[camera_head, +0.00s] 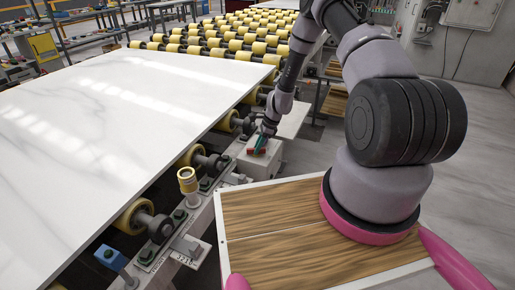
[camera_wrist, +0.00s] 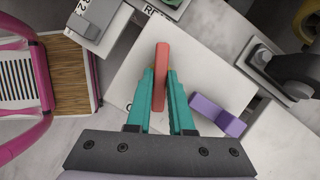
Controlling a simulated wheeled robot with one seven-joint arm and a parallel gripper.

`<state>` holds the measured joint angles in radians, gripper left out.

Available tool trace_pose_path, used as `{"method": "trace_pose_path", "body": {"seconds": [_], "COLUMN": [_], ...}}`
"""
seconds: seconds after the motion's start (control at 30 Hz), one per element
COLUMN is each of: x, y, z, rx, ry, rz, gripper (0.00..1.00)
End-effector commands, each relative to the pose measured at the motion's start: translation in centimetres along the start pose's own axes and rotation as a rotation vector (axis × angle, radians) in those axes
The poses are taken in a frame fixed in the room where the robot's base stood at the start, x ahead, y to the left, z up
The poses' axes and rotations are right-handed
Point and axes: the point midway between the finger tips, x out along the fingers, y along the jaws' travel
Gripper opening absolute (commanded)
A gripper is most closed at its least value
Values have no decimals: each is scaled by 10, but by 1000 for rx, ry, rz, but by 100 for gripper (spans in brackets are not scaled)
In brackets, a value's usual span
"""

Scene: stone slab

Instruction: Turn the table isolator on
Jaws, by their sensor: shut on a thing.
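The table isolator is a pale box (camera_head: 268,163) beside the roller table's frame; its white face (camera_wrist: 128,62) fills the middle of the wrist view. A long red handle (camera_wrist: 161,62) stands out on this face and runs nearly up and down in the wrist view. It also shows as a small red patch in the head view. My gripper (camera_wrist: 160,76) has teal fingers on both sides of the handle and is shut on it. The fingers hide part of the handle and most of a dark letter on the face.
A purple block-like piece (camera_wrist: 217,115) lies right of the fingers. A grey lever switch (camera_wrist: 98,20) is at upper left, and a dark roller mount (camera_wrist: 285,68) at right. A large white slab (camera_head: 110,120) lies on yellow rollers left of the arm.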

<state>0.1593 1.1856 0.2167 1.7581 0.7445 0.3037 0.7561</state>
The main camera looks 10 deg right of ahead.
Motion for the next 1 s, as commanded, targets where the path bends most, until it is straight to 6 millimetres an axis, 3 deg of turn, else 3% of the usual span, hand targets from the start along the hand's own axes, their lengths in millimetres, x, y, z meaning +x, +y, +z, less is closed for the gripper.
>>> {"method": "trace_pose_path", "body": {"seconds": [1.0], "x": [1], "y": [-6], "z": [2], "rx": [-846], "ry": [2], "rz": [350], "gripper": [0]}}
